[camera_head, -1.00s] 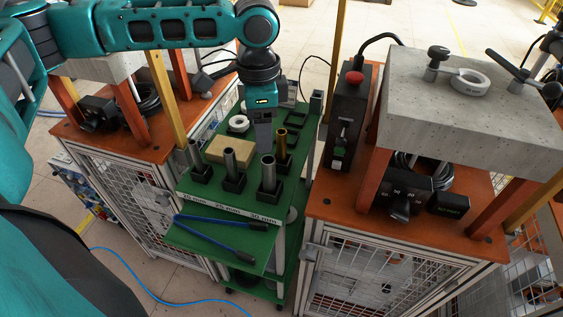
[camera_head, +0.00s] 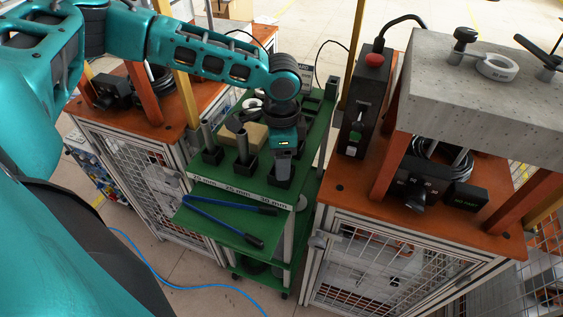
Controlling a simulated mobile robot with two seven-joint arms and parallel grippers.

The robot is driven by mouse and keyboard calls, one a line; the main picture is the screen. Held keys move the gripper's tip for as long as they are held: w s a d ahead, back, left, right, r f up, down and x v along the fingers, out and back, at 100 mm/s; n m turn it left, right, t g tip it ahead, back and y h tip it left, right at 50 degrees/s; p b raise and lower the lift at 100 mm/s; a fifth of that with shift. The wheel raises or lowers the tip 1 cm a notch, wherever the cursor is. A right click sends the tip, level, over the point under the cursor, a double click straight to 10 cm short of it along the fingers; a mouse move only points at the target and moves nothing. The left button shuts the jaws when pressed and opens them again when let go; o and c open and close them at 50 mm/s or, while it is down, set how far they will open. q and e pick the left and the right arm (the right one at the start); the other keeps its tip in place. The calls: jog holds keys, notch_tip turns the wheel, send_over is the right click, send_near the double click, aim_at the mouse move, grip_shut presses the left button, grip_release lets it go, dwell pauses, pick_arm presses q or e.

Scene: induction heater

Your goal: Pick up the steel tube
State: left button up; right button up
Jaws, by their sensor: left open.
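Two grey steel tubes stand upright in black square holders on the green trolley: the left tube (camera_head: 208,134) and the middle tube (camera_head: 242,145). My left gripper (camera_head: 283,168) points down over the right holder (camera_head: 279,182), above the "30 mm" label. It is open. It hides the tube that stood in that holder, so I cannot tell whether the jaws are around the tube or touching it. The brass-coloured tube is hidden behind my left arm. My right gripper is out of view.
Blue-handled tongs (camera_head: 232,220) lie on the trolley's front shelf. A tan block (camera_head: 246,134) sits behind the tubes. A black control box (camera_head: 356,120) with a red button and an orange bench (camera_head: 345,205) stand close on the right.

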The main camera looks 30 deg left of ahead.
pick_arm(q)
jog(key=shift+f, duration=0.1)
grip_shut()
dwell(0.5)
